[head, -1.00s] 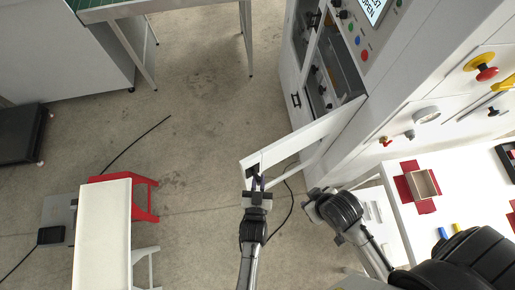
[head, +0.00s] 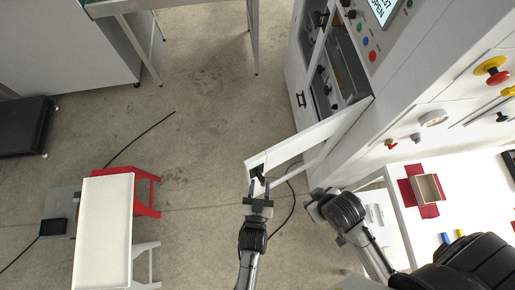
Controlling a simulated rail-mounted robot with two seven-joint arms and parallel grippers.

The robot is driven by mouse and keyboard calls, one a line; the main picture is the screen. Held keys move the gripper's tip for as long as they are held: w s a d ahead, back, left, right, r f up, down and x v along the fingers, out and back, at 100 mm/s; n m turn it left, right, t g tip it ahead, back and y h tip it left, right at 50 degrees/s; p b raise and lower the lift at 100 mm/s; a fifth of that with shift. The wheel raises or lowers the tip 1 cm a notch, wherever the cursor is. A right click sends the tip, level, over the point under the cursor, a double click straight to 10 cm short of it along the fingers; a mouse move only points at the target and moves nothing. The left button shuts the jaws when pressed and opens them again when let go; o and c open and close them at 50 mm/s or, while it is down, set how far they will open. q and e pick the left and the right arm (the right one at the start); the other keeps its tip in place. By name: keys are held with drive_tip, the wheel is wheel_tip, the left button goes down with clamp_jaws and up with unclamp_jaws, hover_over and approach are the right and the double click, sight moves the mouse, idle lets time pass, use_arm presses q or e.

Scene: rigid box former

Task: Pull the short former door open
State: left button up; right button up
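The short former door (head: 305,143) is a white panel that stands swung out from the machine's side, its free end toward the middle of the head view. A black handle (head: 257,173) sits at that free end. My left gripper (head: 259,187) is just below the handle, with its two fingers spread apart. It looks clear of the handle, with nothing between the fingers. My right gripper (head: 312,205) is to the right, below the door and apart from it; its fingers are too unclear to judge.
The white machine (head: 415,85) fills the right side, with an open bay and control buttons. A white worktop with a red-flapped box (head: 427,188) is at lower right. A white table (head: 103,230) and red stool (head: 147,193) stand at left. The middle floor is clear.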

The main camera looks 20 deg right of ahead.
use_arm(q)
drive_tip(key=b+v, duration=0.2)
drive_tip(key=v, duration=0.9)
drive_tip(key=shift+d, duration=0.2)
drive_tip(key=shift+s+f, duration=0.1)
drive_tip(key=shift+f, duration=0.05)
wheel_tip(320, 180, down, 7)
drive_tip(key=s+g+y, duration=0.2)
drive_tip(key=s+g, duration=0.1)
drive_tip(key=g, duration=0.4)
drive_tip(key=a+n+g+y, duration=0.1)
drive_tip(key=a+g+y, duration=0.25)
drive_tip(key=a, duration=0.25)
drive_tip(key=a+r+n+y+p, duration=0.1)
drive_tip(key=a+r+y+p, duration=0.1)
drive_tip(key=a+r, duration=0.5)
drive_tip(key=a+r+n+g+y+p, duration=0.1)
drive_tip(key=a+r+n+p, duration=0.1)
drive_tip(key=a+r, duration=0.5)
drive_tip(key=a, duration=0.5)
drive_tip(key=shift+w+a+r+y+p, duration=0.3)
drive_tip(key=shift+w+r+y+p, duration=0.05)
drive_tip(key=shift+w, duration=0.05)
